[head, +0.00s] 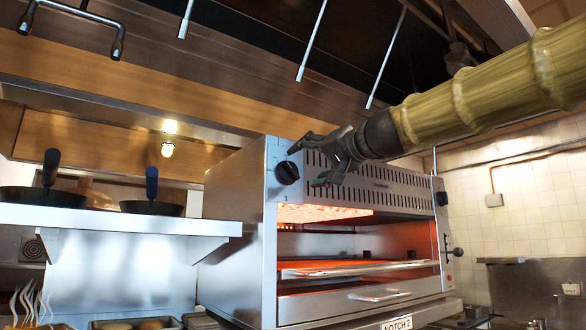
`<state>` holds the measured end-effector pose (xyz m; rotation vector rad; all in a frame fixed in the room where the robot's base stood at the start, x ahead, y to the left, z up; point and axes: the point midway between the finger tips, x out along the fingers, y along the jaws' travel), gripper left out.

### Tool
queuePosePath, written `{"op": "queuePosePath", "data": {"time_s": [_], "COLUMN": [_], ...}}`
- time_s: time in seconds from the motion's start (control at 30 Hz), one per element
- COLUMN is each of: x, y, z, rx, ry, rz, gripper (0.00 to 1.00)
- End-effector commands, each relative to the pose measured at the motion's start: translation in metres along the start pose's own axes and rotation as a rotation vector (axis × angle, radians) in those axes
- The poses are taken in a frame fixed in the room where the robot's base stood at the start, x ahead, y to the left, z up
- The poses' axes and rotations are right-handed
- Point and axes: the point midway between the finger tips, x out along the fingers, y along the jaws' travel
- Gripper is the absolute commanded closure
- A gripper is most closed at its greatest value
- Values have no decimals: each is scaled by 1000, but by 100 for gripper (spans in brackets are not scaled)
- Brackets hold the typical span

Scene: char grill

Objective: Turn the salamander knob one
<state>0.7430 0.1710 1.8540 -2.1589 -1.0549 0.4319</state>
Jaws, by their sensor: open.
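The salamander (240,200) is a steel box grill with an orange-glowing inside, in the middle of the head view. A black round knob (288,173) sits on its upper front left corner, with small marks around it. A second black knob (441,198) is at the right end of the front. My gripper (306,164) is open in front of the vented top panel, its fingers pointing left toward the left knob. One fingertip appears close to the knob's upper right edge; whether it touches cannot be told. Nothing shows between the fingers.
A steel shelf (120,221) with dark pans (150,207) stands at the left. A grill rack (350,267) and a "NOTCH 2" label (397,323) are on the salamander's lower front. Thin rods hang from the hood above. Open air lies left of the knob.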

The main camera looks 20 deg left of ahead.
Motion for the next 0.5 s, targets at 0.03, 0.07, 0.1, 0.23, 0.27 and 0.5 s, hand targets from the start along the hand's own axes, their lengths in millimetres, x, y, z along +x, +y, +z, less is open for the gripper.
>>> {"op": "queuePosePath", "data": {"time_s": [0.03, 0.07, 0.1, 0.23, 0.27, 0.5], "x": [11, 16, 22, 42, 46, 69], "y": [-1, -1, -1, -1, -1, 0], "z": [-1, -1, -1, -1, -1, 0], "rx": [3, 2, 1, 1, 1, 0], "ry": [-3, -4, -3, -2, -2, -1], "rz": [1, 1, 1, 1, 1, 1], "gripper": [26, 26, 26, 26, 26, 26]}}
